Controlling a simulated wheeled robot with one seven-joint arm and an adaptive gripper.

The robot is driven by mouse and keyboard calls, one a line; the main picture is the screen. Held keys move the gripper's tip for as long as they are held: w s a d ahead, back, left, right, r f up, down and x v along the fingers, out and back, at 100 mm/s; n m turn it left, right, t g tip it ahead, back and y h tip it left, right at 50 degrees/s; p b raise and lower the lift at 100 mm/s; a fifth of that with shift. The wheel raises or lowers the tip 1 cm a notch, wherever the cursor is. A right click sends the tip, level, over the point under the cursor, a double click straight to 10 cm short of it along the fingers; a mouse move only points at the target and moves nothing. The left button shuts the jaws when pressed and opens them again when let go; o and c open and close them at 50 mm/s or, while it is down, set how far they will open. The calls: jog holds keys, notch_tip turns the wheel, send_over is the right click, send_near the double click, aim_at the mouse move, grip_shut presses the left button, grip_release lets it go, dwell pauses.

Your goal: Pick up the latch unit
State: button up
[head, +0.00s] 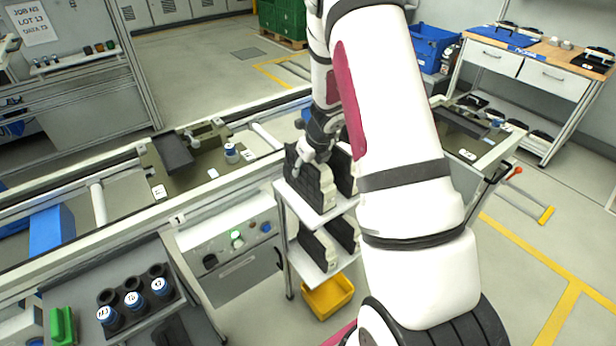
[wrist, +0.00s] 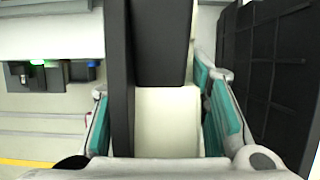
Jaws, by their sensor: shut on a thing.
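The latch unit (head: 309,188) is a black slab-like part with a cream edge, standing upright at the top shelf of a small rack. My gripper (head: 309,158) is above it, shut on its upper part. In the wrist view the unit's black and cream body (wrist: 166,115) lies between the two teal finger pads of my gripper (wrist: 160,118). I cannot tell whether its base touches the shelf. My arm hides part of the area to the right.
A similar black unit (head: 343,170) stands close on the right, and more stand on the lower shelf (head: 318,275). A yellow bin (head: 328,296) sits below. The conveyor (head: 130,232) runs to the left, carrying a fixture plate (head: 165,187). A tray of blue-topped cylinders (head: 135,318) is front left.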

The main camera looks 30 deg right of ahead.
jog(key=shift+r, duration=0.1)
jog(key=shift+r, duration=0.45)
notch_tip(320, 180, up, 2)
jog(key=shift+w+r+b, duration=0.1)
jog(key=shift+b, duration=0.25)
jog(key=s+a+r+b, duration=0.1)
jog(key=s+a, duration=0.3)
jog(key=s, duration=0.3)
jog(key=s+a+b, duration=0.1)
jog(key=s+a, duration=0.3)
jog(key=s, duration=0.3)
jog(key=shift+r, duration=0.35)
